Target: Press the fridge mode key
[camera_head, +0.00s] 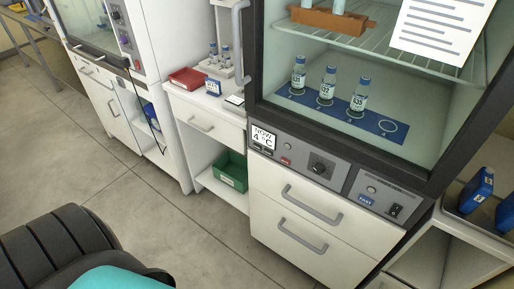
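The fridge (340,135) stands at the right, with a dark frame, a glass front and a grey control panel (342,175) below the glass. At the panel's left end a white display (263,137) reads "NOW 4 °C". Beside it are a small red key (285,161) and a dark round knob (319,169). Farther right are a small round part (371,189), a blue label (366,200) and a black switch (395,210). The key lettering is too small to read, so I cannot tell which is the mode key. Neither gripper is in view.
Vials (328,86) stand on a blue mat (290,98) behind the glass. A white side counter (205,102) holds a red tray (187,78); a green bin (232,171) sits below. Blue bottles (476,190) stand at the right. The grey floor (150,215) before the cabinets is clear.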

